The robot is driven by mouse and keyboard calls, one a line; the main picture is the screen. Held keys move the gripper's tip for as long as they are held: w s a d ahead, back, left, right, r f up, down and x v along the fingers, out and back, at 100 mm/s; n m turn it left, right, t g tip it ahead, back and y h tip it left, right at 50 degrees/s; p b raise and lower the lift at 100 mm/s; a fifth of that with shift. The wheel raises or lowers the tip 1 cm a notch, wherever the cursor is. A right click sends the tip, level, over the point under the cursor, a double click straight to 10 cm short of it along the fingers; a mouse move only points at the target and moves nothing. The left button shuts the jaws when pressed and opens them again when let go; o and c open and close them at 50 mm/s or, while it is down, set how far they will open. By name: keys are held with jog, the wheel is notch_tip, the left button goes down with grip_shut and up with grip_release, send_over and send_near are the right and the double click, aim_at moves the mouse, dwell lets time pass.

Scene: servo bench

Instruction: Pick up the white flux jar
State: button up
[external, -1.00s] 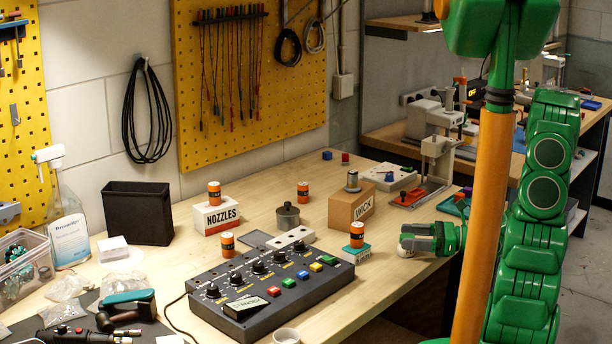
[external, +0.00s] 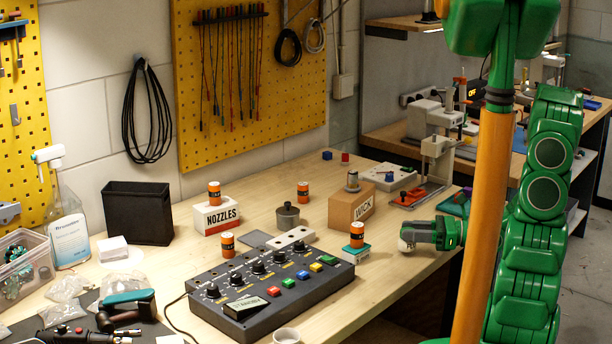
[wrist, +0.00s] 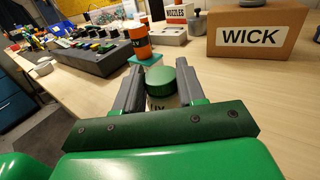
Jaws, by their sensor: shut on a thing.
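The white flux jar (wrist: 158,101) shows in the wrist view between my two grey fingers, with a green lid on top and a dark label ending in "UX". My gripper (wrist: 159,70) is shut on the jar, one finger on each side. The fingers hide part of its body. In the external view my gripper (external: 412,238) is at the right front of the bench, just above or at the wood; the gap beneath is hard to judge. Its tip shows a small pale patch, too small to identify.
An orange can (external: 357,235) on a teal box (external: 356,254) stands left of my gripper. The cardboard WICK box (external: 351,209) is behind it. The control box (external: 270,285) with knobs and buttons lies further left. Bare wood (external: 395,272) is in front.

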jog(key=shift+r, duration=4.2)
